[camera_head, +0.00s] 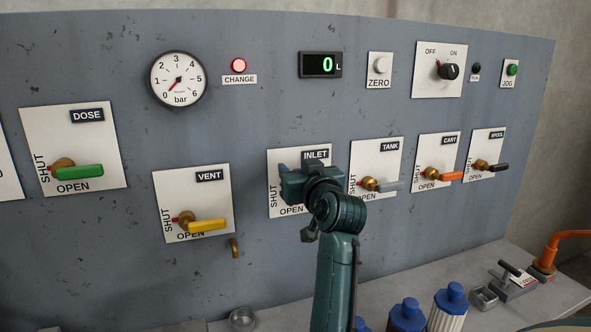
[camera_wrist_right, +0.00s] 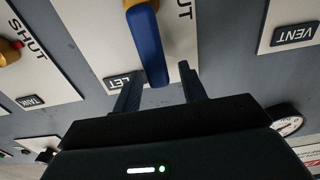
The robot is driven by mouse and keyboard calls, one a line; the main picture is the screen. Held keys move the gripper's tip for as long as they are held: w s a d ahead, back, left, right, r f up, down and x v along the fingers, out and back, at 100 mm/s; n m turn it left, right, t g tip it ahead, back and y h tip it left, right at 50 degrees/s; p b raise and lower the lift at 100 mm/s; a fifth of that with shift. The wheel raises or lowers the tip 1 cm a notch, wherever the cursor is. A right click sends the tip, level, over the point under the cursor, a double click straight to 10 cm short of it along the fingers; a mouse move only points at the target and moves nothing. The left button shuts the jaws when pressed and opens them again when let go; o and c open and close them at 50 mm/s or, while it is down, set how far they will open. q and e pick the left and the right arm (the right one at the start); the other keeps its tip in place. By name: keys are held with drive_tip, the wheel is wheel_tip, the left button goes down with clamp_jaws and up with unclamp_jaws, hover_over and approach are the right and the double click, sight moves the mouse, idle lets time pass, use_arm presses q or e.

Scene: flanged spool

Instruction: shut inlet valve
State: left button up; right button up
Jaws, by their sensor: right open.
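The INLET valve plate (camera_head: 287,211) is on the grey panel, with SHUT up its left side and OPEN along its bottom. My right gripper (camera_head: 282,174) is in front of this plate in the head view and hides the valve handle there. In the right wrist view the blue handle (camera_wrist_right: 148,45) runs down from a brass hub (camera_wrist_right: 132,3). Its free end lies between the two spread fingers of my right gripper (camera_wrist_right: 160,78), with gaps visible on both sides. Whether a finger touches it cannot be told. My left gripper is not in view.
The VENT valve with a yellow handle (camera_head: 207,225) is to the left, and the TANK valve with a grey handle (camera_head: 392,186) is close on the right. The gauge (camera_head: 177,80) reads near zero.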

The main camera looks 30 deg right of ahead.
clamp_jaws()
idle(0.3)
drive_tip(key=shift+d, duration=0.1)
